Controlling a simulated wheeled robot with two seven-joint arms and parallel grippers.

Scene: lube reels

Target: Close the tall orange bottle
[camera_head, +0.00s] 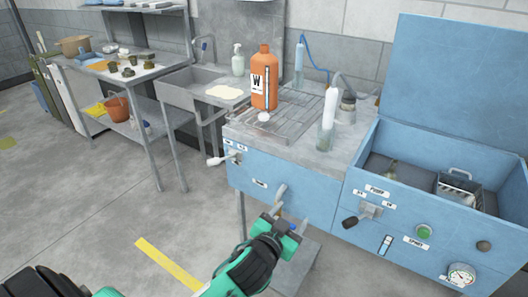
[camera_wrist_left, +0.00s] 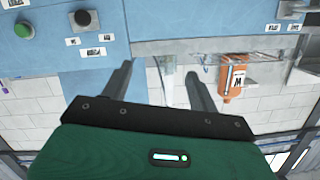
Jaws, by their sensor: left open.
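The tall orange bottle (camera_head: 264,88) stands upright on the slotted metal tray (camera_head: 298,112) of the blue bench, with a white label marked W. Its neck is orange, and I cannot tell whether a cap is on it. A small white round piece (camera_head: 264,117) lies at the bottle's foot; it may be a cap. My left gripper (camera_head: 290,212) is open and empty, low in front of the blue bench, below and apart from the bottle. In the left wrist view, the gripper (camera_wrist_left: 160,76) shows open fingers, and the bottle (camera_wrist_left: 231,78) appears upside down, right of them.
A clear cylinder with a white tube (camera_head: 327,130) and a grey-capped jar (camera_head: 347,108) stand right of the tray. An open blue box (camera_head: 440,150) with a raised lid is at right. A metal sink (camera_head: 195,90) and soap bottle (camera_head: 238,60) are at left.

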